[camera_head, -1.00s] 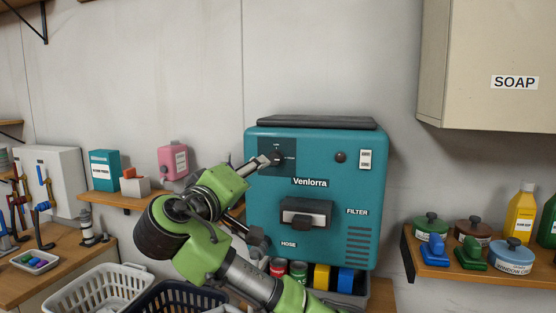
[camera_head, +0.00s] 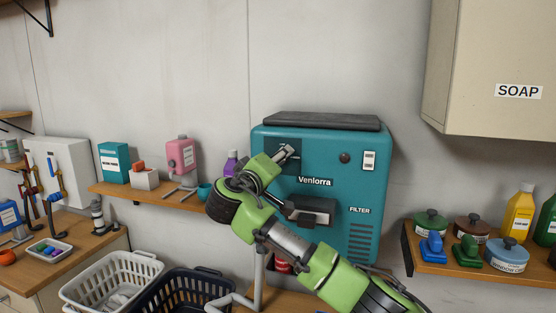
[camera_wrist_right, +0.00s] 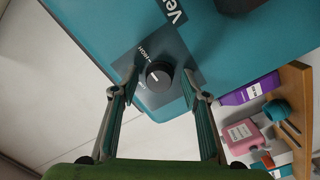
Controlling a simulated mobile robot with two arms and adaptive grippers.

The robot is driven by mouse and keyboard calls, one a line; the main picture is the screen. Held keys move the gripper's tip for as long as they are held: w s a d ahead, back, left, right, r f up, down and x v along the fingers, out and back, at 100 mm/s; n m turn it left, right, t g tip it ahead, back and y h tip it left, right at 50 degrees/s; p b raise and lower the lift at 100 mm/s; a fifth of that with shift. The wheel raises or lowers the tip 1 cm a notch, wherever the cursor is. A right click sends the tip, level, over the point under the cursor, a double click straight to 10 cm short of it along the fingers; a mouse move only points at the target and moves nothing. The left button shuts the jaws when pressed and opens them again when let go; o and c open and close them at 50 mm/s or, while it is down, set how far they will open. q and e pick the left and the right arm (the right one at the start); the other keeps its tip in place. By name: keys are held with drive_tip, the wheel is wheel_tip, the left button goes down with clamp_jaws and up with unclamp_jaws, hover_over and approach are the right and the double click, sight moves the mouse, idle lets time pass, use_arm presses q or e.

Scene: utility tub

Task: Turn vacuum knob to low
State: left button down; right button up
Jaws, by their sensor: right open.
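The teal Veniorra vacuum unit (camera_head: 330,220) stands against the wall in the head view. Its dark knob panel is at the upper left of its front, largely hidden by my right gripper (camera_head: 286,153). In the right wrist view the round black knob (camera_wrist_right: 159,76) has a white pointer mark and sits on a dark plate with HIGH and LOW lettering. My right gripper is open, its two fingers on either side of the knob. Whether a finger touches it cannot be told. My left gripper is not in view.
A black round control (camera_head: 344,158) and white switch (camera_head: 369,160) are on the unit's right. A black handle (camera_head: 312,212) juts out below the knob. A side shelf (camera_head: 150,192) holds bottles and boxes. A beige SOAP cabinet (camera_head: 480,70) hangs at right. Baskets (camera_head: 112,284) stand at lower left.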

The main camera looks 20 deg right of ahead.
drive_tip(key=shift+s, duration=0.1)
drive_tip(key=c, duration=1.1)
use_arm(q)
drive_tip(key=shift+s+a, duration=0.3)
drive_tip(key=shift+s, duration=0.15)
